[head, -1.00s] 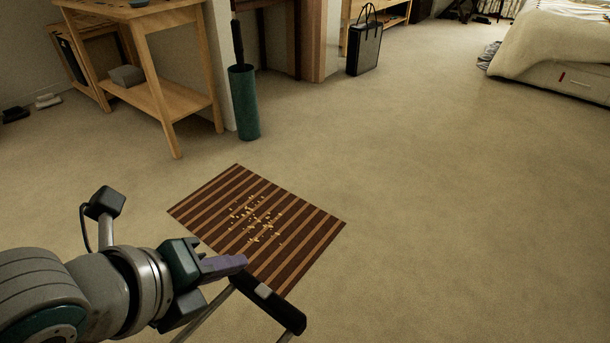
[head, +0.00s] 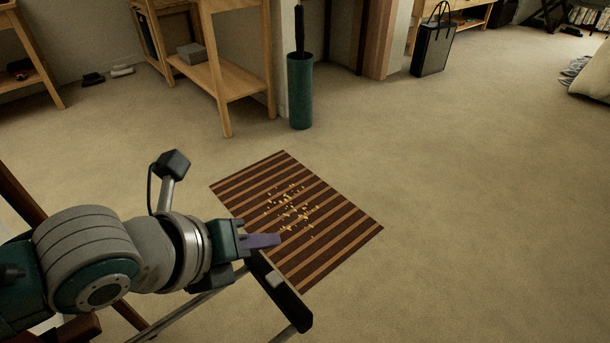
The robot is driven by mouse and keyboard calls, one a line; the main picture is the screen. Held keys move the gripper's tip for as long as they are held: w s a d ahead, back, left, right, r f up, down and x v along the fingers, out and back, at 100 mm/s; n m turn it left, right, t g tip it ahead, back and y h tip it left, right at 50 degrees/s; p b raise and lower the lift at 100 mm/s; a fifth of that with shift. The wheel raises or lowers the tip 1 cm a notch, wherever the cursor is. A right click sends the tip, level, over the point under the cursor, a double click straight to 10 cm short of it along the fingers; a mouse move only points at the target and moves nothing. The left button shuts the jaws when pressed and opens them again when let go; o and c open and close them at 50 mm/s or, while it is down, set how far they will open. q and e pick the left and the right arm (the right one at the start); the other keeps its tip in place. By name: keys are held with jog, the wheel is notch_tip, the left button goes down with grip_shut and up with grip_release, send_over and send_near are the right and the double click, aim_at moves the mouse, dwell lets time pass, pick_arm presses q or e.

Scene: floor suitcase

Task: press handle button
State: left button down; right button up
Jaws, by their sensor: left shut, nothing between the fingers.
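A black suitcase handle (head: 292,305) on metal poles shows at the bottom centre of the head view. A small grey button (head: 274,279) sits on its top face. My left gripper (head: 264,241) is shut and empty, its purple fingers pointing right. The fingertips show just above the button in the picture, apart from it; the exact height gap cannot be told. The gripper hides the handle's far left end. The suitcase body is mostly out of view. My right gripper is not in view.
A striped brown rug (head: 345,224) with small yellowish bits lies behind the handle. A wooden shelf table (head: 232,82), a green cylinder (head: 300,92) and a black bag (head: 432,50) stand at the back. The carpet on the right is clear.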

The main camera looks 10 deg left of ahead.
pick_arm(q)
jog(key=b, duration=0.5)
send_over(270, 287)
notch_tip(270, 287, down, 6)
jog(key=shift+r, duration=0.2)
jog(key=shift+f+b, duration=0.6)
jog(key=shift+f, duration=0.25)
jog(key=shift+f, duration=0.15)
dwell(0.6)
jog(key=shift+f, duration=0.3)
jog(key=shift+f+b, duration=0.45)
jog(key=shift+b, duration=0.15)
dwell(0.5)
jog(key=shift+r+p, duration=0.9)
jog(key=shift+p, duration=0.1)
